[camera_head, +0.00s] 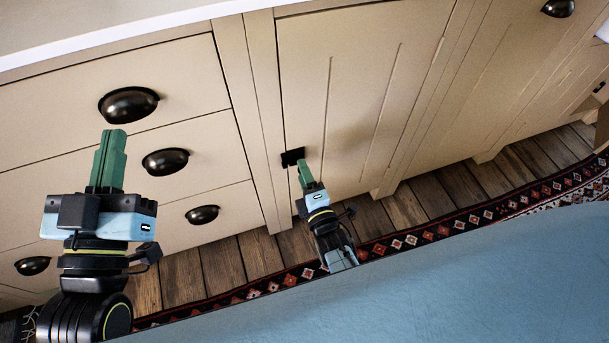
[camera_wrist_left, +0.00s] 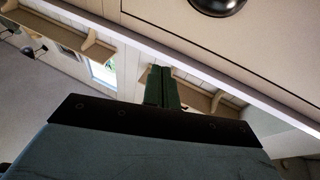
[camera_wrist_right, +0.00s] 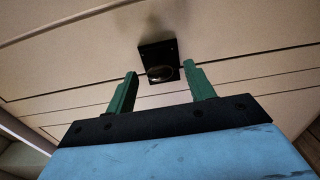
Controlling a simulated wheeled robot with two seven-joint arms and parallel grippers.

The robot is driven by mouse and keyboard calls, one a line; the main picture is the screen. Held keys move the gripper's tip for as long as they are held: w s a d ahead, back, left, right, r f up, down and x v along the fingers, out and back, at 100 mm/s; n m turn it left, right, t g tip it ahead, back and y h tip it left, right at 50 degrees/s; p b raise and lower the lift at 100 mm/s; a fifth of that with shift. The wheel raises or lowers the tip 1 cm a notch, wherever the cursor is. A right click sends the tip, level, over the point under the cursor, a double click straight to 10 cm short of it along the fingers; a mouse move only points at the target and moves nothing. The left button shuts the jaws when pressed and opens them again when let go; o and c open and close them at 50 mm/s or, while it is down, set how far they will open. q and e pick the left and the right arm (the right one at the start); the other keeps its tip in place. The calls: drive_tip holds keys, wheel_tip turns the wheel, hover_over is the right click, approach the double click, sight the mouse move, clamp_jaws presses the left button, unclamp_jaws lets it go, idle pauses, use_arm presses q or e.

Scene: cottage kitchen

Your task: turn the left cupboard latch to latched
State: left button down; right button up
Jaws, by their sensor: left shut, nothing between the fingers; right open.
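The left cupboard latch (camera_head: 291,157) is a small dark plate at the left edge of the cream cupboard door (camera_head: 345,110). In the right wrist view the latch (camera_wrist_right: 158,52) shows as a black square plate with a rounded dark knob at its lower part. My right gripper (camera_head: 302,165) is open, its green fingers just in front of the latch. In the right wrist view its fingertips (camera_wrist_right: 162,72) stand either side of the knob; I cannot tell if they touch it. My left gripper (camera_head: 114,134) is shut and empty in front of the drawers, away from the latch.
Drawers with black cup handles (camera_head: 166,161) fill the left, one handle (camera_head: 128,104) just above my left fingertips. A pale countertop (camera_head: 90,32) runs along the top. A patterned rug (camera_head: 440,232) lies on the wooden floor (camera_head: 214,266) below.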

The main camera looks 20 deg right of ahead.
drive_tip(key=shift+s, duration=0.15)
use_arm(q)
drive_tip(key=s+a+f+g+y+p, duration=0.1)
drive_tip(key=a+f+g+p, duration=0.1)
drive_tip(key=f+g, duration=0.3)
drive_tip(key=s+a+f+g+y+p, duration=0.1)
drive_tip(key=s+a+f+g+y, duration=0.1)
drive_tip(key=f+g, duration=0.3)
drive_tip(key=shift+s+f+n+y+p, duration=0.2)
drive_tip(key=shift+f+n+y+p, duration=0.15)
drive_tip(key=shift+f, duration=1.75)
use_arm(e)
drive_tip(key=s, duration=1.3)
drive_tip(key=shift+d, duration=0.2)
drive_tip(key=shift+s, duration=0.1)
